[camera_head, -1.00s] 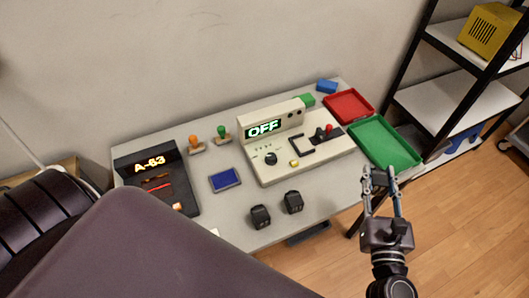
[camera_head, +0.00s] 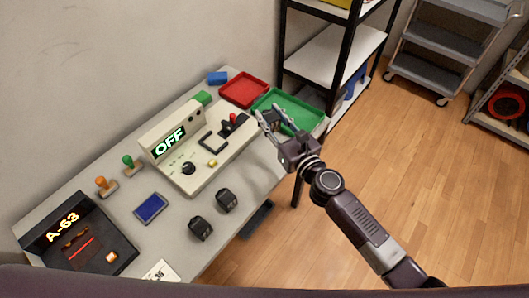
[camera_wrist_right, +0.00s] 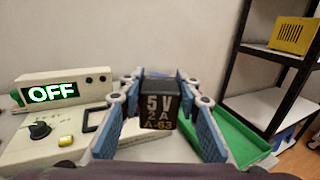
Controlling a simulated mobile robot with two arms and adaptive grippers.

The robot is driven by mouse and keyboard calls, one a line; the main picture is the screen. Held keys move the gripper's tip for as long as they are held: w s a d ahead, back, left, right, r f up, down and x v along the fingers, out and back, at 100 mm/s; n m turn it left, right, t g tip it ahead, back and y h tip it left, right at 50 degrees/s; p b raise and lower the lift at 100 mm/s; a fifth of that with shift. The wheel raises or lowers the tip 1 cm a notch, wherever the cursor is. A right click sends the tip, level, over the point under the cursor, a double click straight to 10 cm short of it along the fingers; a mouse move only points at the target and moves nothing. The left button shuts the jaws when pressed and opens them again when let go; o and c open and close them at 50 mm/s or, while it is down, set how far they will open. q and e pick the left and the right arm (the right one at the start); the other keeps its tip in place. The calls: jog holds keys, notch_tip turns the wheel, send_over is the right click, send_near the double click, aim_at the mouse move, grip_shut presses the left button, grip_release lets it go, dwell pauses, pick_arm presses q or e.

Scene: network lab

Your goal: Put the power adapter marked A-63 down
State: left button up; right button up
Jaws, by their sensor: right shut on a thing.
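The power adapter marked A-63 (camera_wrist_right: 160,104) is a black block with "5V 2A A-63" in pale print, upright between the blue-padded fingers in the right wrist view. My right gripper (camera_wrist_right: 157,112) is shut on it. In the head view my right gripper (camera_head: 272,120) is at the front left edge of the green tray (camera_head: 313,122); I cannot make out the adapter there. A dark station (camera_head: 95,262) at the lower left shows "A-63" on a lit display (camera_head: 63,228). My left gripper is not in view.
Two black adapters (camera_head: 226,199) (camera_head: 200,228) stand on the table before the console (camera_head: 190,178), whose display reads OFF. A red tray (camera_head: 244,90), a blue pad (camera_head: 151,208) and two stamps (camera_head: 105,187) (camera_head: 132,165) are nearby. A black-framed shelf (camera_head: 330,62) stands behind the green tray.

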notch_tip(320, 180, down, 9)
jog(key=b, duration=0.5)
jog(key=shift+f+b, duration=0.2)
jog(key=shift+b, duration=0.2)
jog(key=shift+f+b, duration=1.3)
jog(key=shift+f, duration=1.15)
jog(key=shift+f, duration=0.15)
jog(key=o, duration=1.3)
jog(key=shift+c, duration=0.2)
